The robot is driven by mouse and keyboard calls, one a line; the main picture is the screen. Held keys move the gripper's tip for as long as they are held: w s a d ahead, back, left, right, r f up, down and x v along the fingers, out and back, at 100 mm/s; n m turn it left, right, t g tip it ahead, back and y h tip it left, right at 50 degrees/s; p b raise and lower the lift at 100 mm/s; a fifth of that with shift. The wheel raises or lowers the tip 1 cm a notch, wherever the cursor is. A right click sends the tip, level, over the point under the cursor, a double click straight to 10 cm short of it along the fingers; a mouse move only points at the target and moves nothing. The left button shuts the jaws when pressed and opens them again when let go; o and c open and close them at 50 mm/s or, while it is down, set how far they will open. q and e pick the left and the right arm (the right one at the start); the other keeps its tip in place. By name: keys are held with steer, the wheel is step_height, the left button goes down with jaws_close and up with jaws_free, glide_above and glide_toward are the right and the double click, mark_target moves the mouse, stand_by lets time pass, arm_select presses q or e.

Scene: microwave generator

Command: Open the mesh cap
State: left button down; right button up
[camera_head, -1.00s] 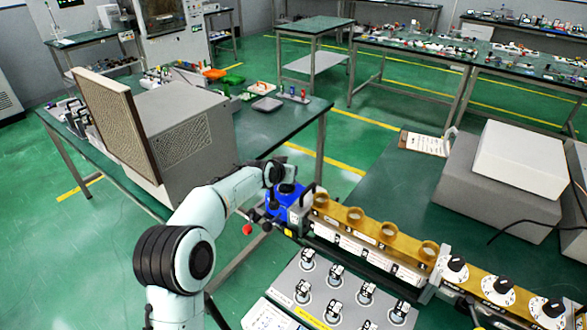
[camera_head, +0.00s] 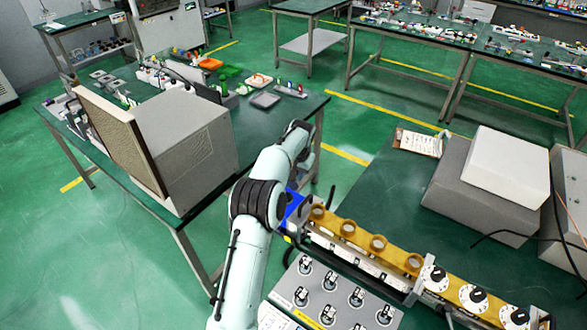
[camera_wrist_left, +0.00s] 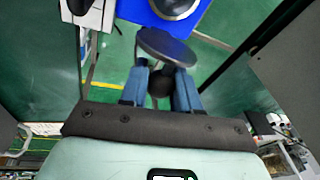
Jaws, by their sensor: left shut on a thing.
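The mesh cap, a dark round disk (camera_wrist_left: 168,46), is in the left wrist view, its knob between the blue fingers of my left gripper (camera_wrist_left: 163,78). The gripper is shut on it. A blue box (camera_wrist_left: 133,12) with a silver-rimmed dark round opening (camera_wrist_left: 176,6) lies beyond the cap. A strip of blue shows between cap and rim, so the cap looks apart from the opening. In the head view part of the blue box (camera_head: 288,208) shows beside my arm; cap and fingers are hidden there. The right gripper is not in view.
A brown rail with several rings (camera_head: 345,229) and a grey panel of switches (camera_head: 330,291) adjoin the blue box. Grey and white boxes (camera_head: 508,165) stand on the right table. A grey cabinet (camera_head: 183,140) stands on the left table. Green floor separates the tables.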

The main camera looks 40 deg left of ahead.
arm_select(q)
steer(key=shift+w+g, duration=0.35)
steer(key=shift+g, duration=0.05)
steer(key=shift+f, duration=0.1)
stand_by(0.3)
steer(key=c, duration=0.8)
jaws_free()
steer(key=shift+c, duration=0.2)
steer(key=v, duration=1.2)
steer(key=shift+w, duration=0.2)
steer(key=shift+a, duration=0.15)
